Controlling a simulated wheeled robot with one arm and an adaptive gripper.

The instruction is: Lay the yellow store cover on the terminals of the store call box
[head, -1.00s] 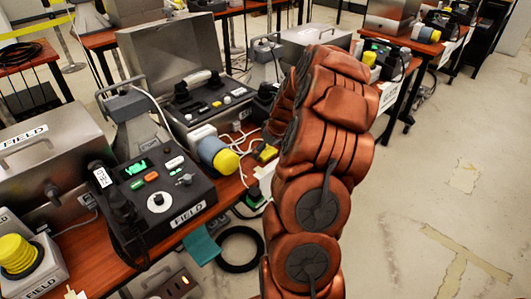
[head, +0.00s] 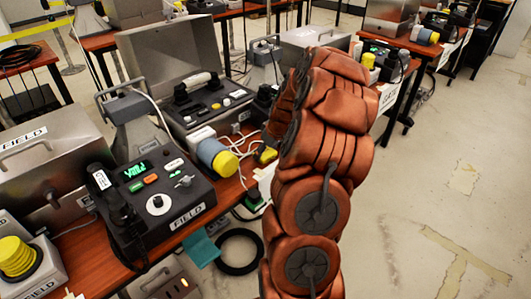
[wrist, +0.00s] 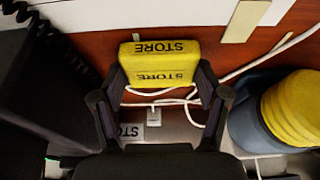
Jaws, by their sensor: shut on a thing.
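The yellow store cover (wrist: 159,62) is a small block with STORE on two faces, upside down in the wrist view. My gripper (wrist: 160,92) is shut on it, one dark finger on each side. In the head view a bit of yellow (head: 266,155) shows beside my arm, which hides most of the gripper. I cannot make out the terminals.
A blue and yellow cylinder (head: 218,158) stands beside the cover; it also shows at right in the wrist view (wrist: 290,108). The FIELD phone (head: 158,195) is at front left. A black phone in an open metal case (head: 210,105) is behind. White cables cross the red-brown table.

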